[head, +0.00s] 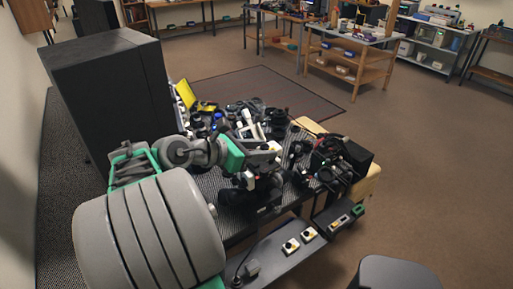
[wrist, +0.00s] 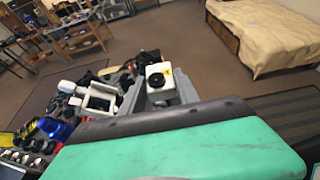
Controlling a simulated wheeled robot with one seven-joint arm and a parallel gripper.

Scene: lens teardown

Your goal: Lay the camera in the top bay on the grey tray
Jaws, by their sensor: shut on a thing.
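My gripper (wrist: 162,88) is shut on a small white camera with a black round lens (wrist: 157,79) and a yellow mark, between its grey fingers in the wrist view. In the head view, my gripper (head: 275,150) is above the right part of the cluttered dark table, and the held camera is too small to make out clearly. A long grey surface (head: 268,258), which may be the grey tray, lies along the table's near side. Two small white-and-yellow pieces (head: 290,246) rest on it. I cannot make out its bays.
Black lenses and parts (head: 255,195) crowd the table around my arm. A pale frame-like object (wrist: 100,98) stands left of my gripper. A black box (head: 355,155) is at the table's right end. A tall dark cabinet (head: 110,90) stands at the left. Floor to the right is open.

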